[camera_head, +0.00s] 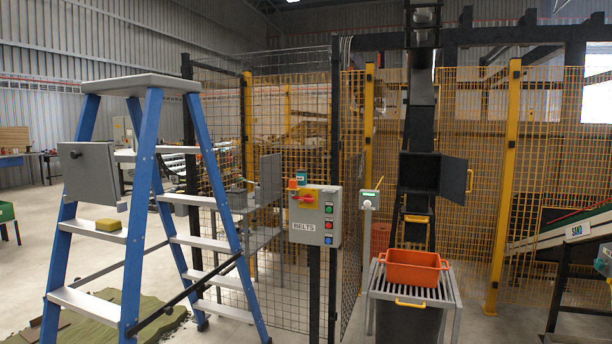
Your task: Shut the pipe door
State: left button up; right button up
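The black vertical pipe (421,125) stands right of the middle, in front of the yellow mesh fence. Its door (455,176) is a dark flat panel that stands open, swung out to the right of the pipe. A small handle shows near the door's right edge. The dark opening (419,173) is uncovered to the left of the door. Neither of my grippers shows in the head view.
An orange crate (413,267) sits on a slatted metal stand (383,291) below the pipe. A grey control box (315,215) labelled BELTS stands left of it. A blue stepladder (140,190) fills the left foreground. A conveyor (560,236) with a SAND sign is at right.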

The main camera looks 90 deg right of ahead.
aim_at(454, 171)
jog(key=l+z, duration=0.15)
jog(key=z, duration=0.3)
jog(key=k+l+z, duration=0.1)
jog(key=z, duration=0.3)
jog(key=l+z, duration=0.2)
jog(key=z, duration=0.25)
jog(key=l+z, duration=0.15)
jog(key=z, duration=0.25)
jog(key=l+z, duration=0.15)
jog(key=z, duration=0.3)
jog(key=i+l+z, duration=0.2)
jog(key=l+z, duration=0.25)
jog(key=i+l+z, duration=0.25)
jog(key=z, duration=0.2)
jog(key=i+l+z, duration=0.25)
jog(key=z, duration=0.2)
jog(key=i+l+z, duration=0.15)
jog(key=i+z, duration=0.3)
jog(key=i+l+u, duration=0.1)
jog(key=i, duration=0.3)
jog(key=i+l+u, duration=0.15)
jog(key=i, duration=0.2)
jog(key=i+l+u, duration=0.1)
jog(key=i, duration=0.3)
jog(key=i+l+u, duration=0.25)
jog(key=u, duration=0.15)
jog(key=i+l+u, duration=0.6)
jog(key=l+u, duration=0.2)
jog(key=i+l+u, duration=0.2)
jog(key=l+u, duration=0.15)
